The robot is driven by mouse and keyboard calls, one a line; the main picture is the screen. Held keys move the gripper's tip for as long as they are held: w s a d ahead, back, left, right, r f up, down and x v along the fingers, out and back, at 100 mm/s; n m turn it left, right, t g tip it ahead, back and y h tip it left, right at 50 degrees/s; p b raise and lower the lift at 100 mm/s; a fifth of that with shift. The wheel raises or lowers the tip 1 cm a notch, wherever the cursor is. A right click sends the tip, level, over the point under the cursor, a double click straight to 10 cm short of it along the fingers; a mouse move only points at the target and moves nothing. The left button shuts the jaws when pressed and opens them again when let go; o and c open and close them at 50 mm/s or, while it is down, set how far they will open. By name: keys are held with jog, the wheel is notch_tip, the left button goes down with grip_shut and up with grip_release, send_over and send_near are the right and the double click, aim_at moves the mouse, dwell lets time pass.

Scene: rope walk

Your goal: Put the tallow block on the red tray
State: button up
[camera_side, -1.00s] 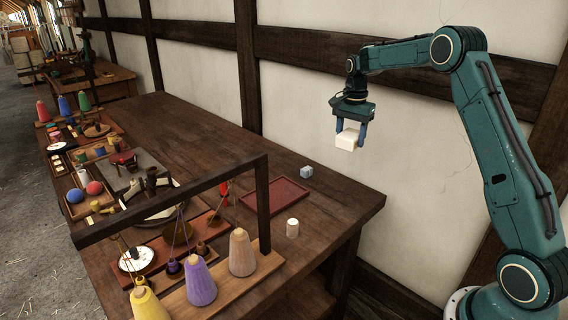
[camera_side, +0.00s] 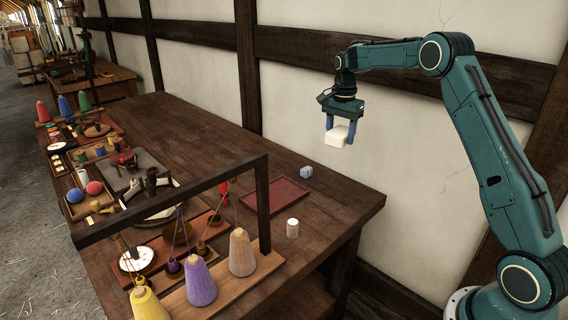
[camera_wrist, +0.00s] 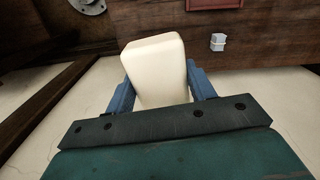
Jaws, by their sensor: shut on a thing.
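The tallow block is a cream-white block (camera_side: 337,136) held up in the air between the fingers of my gripper (camera_side: 340,128). In the wrist view the block (camera_wrist: 155,68) fills the space between the two blue fingers of my gripper (camera_wrist: 160,88). My gripper is shut on it. The red tray (camera_side: 275,194) lies flat on the table near its right end, below and to the left of my gripper in the side view. The tray looks empty. Only a red edge of it (camera_wrist: 214,4) shows at the top of the wrist view.
A white cylinder (camera_side: 292,228) stands in front of the tray. A dark wooden frame (camera_side: 180,199) with coloured cones stands to the left. The table's back middle is bare.

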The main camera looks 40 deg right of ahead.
jog(key=w+a+r, duration=0.1)
jog(key=w+a, duration=0.5)
jog(key=r+m, duration=0.1)
send_over(281, 199)
notch_tip(281, 199, down, 16)
jog(key=shift+r, duration=0.15)
dwell(0.4)
jog(key=shift+f, duration=2.1)
jog(key=shift+f, duration=0.35)
